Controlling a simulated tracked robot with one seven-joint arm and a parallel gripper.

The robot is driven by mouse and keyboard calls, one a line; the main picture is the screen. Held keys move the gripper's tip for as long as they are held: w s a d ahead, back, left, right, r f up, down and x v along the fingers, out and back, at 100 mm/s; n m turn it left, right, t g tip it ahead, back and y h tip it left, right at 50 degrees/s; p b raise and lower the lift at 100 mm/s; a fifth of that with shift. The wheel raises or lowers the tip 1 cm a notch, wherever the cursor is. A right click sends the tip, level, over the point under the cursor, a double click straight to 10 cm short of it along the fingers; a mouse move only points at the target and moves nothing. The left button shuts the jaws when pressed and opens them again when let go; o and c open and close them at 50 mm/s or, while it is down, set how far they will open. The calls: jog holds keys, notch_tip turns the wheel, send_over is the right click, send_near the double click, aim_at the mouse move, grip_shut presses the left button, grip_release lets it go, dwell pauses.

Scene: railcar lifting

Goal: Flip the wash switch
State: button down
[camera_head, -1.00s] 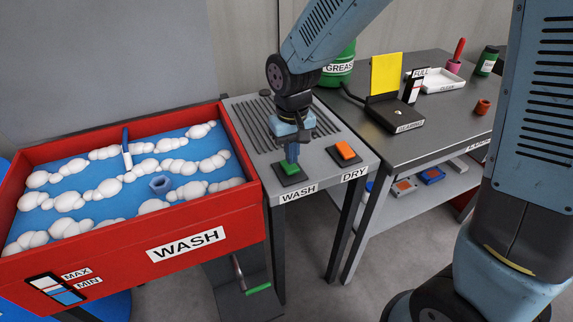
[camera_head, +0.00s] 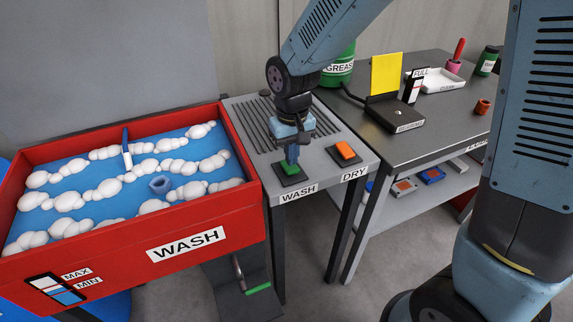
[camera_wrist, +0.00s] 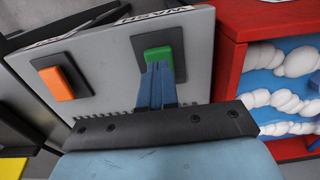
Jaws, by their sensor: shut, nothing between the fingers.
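The wash switch (camera_head: 290,170) is a green rocker on a dark plate, above the WASH label at the front of the grey stand. It also shows in the wrist view (camera_wrist: 158,54). My gripper (camera_head: 291,160) points down at the switch, its blue fingers closed together and empty. In the wrist view the fingertips (camera_wrist: 158,68) overlap the near edge of the green rocker, and they seem to touch it or hover just over it. The fingers hide part of the switch.
The orange dry switch (camera_head: 345,150) is to the right on the same stand. The red wash tub (camera_head: 130,243) with foam and blue water is to the left.

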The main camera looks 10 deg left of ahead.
jog(key=shift+f, duration=1)
dwell(0.7)
jog(key=shift+r, duration=3.5)
jog(key=shift+d, duration=0.1)
jog(key=d+r+m+t, duration=0.3)
jog(key=d+r, duration=0.8)
jog(key=d, duration=0.6)
jog(key=s+d+r+m+t, duration=0.1)
jog(key=s+d+r, duration=0.2)
jog(key=s+d, duration=0.2)
jog(key=s+d+r+m+t, duration=0.1)
jog(key=s+d+r+m, duration=0.1)
jog(key=s+d, duration=0.3)
jog(key=d, duration=0.2)
jog(key=shift+s+d+r+t, duration=0.3)
jog(key=shift+d+r, duration=0.05)
jog(key=shift+r, duration=0.05)
jog(key=shift+a, duration=0.1)
